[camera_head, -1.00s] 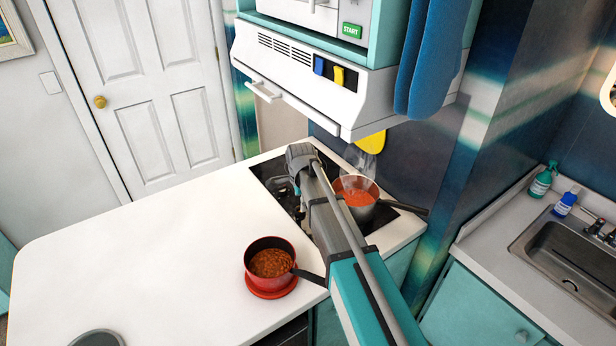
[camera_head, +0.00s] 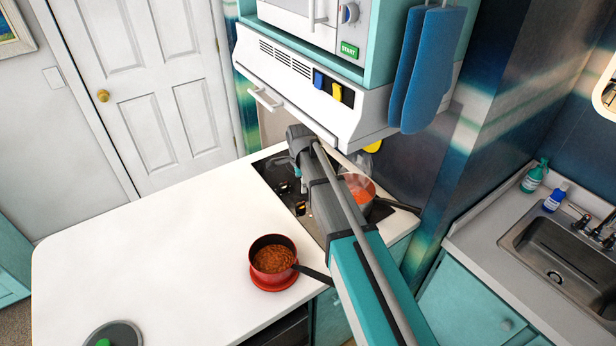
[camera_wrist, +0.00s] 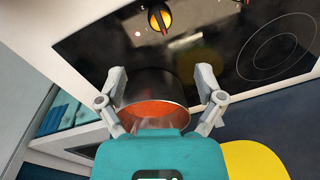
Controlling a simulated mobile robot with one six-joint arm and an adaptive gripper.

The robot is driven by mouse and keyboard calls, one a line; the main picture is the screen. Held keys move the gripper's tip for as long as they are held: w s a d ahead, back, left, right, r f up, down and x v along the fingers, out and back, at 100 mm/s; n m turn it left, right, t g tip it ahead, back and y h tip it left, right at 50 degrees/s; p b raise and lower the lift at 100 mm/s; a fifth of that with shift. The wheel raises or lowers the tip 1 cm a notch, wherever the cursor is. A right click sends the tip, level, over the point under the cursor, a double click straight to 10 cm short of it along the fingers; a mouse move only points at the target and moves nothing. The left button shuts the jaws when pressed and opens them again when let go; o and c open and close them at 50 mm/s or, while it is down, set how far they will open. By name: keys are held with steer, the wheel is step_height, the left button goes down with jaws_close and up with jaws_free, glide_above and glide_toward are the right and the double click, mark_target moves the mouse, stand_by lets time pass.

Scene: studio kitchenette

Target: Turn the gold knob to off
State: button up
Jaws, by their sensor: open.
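The gold knob (camera_wrist: 160,18) has a dark bar across it and sits on the black cooktop (camera_wrist: 110,35), at the top of the wrist view. A small gold patch that looks like it shows in the head view (camera_head: 300,209), beside my arm. My gripper (camera_wrist: 162,75) is open and empty, its two fingers spread below the knob in the wrist view and apart from it. I cannot tell the knob's setting.
A pot of red soup (camera_wrist: 155,108) stands on the cooktop, behind the fingers in the wrist view. A red pot (camera_head: 273,258) sits on the white counter (camera_head: 150,260). The white range hood (camera_head: 300,85) overhangs the cooktop. The counter's left side is mostly free.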

steer(key=shift+s+d+r+n+p, duration=0.2)
steer(key=shift+s+d+r+n, duration=0.15)
steer(key=shift+s+d, duration=0.15)
steer(key=shift+s+d+r+n+p, duration=0.2)
steer(key=shift+s+d+r+n, duration=0.2)
steer(key=shift+d, duration=0.2)
steer(key=shift+d, duration=0.1)
steer(key=s+d+f+n+b, duration=0.2)
steer(key=s+d+n, duration=0.4)
steer(key=s+d, duration=0.2)
steer(key=s+d+f+n+b, duration=0.2)
steer(key=s+d+n, duration=0.5)
steer(key=s, duration=0.4)
steer(key=shift+d+g, duration=0.4)
steer(key=shift+d, duration=0.3)
